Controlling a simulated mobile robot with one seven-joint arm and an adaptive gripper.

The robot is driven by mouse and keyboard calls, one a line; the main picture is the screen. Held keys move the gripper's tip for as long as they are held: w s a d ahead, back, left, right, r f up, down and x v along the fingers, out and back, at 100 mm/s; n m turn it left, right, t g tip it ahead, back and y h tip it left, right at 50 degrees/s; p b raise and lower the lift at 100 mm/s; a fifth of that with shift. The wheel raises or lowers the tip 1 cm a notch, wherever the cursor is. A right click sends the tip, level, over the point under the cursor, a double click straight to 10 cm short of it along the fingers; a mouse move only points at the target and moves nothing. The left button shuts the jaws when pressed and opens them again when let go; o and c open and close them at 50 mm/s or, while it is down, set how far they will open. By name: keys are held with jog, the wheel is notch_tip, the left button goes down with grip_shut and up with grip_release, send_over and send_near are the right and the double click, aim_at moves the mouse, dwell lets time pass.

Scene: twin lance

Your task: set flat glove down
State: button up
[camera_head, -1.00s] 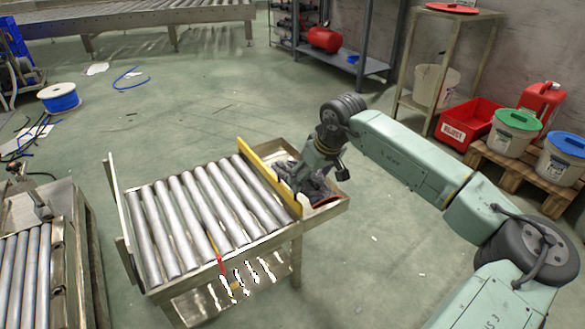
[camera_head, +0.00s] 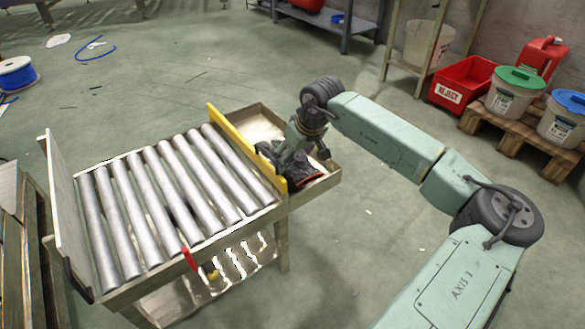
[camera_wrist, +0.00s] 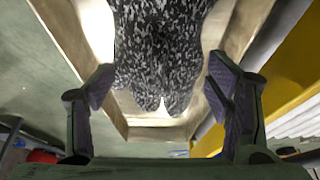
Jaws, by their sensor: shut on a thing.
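The glove is dark, speckled grey and black; in the wrist view (camera_wrist: 160,45) it hangs down from the top edge between the two fingers, with its rounded ends toward the middle. In the head view the glove (camera_head: 303,172) shows as a dark shape with a reddish edge, partly hidden by my gripper (camera_head: 285,163). My gripper is shut on the glove, over the shallow tray (camera_head: 262,121) at the right end of the roller table. It also shows in the wrist view (camera_wrist: 166,92), one finger on each side. I cannot tell whether the glove touches the tray floor.
A yellow bar (camera_head: 238,139) separates the tray from the rollers (camera_head: 165,205). A red strap (camera_head: 188,259) hangs at the table's front edge. A red reject bin (camera_head: 463,83) and lidded buckets stand at the back right. The floor right of the table is mostly clear.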

aim_at(295, 165)
jog(key=shift+f+b, duration=0.45)
jog(key=shift+f, duration=1.45)
jog(key=shift+f, duration=0.1)
jog(key=shift+f, duration=0.15)
jog(key=o, duration=1.2)
jog(key=shift+c, duration=0.2)
jog(key=p+v, duration=0.4)
jog(key=v, duration=0.8)
jog(key=shift+w+r, duration=0.1)
jog(key=shift+r, duration=0.2)
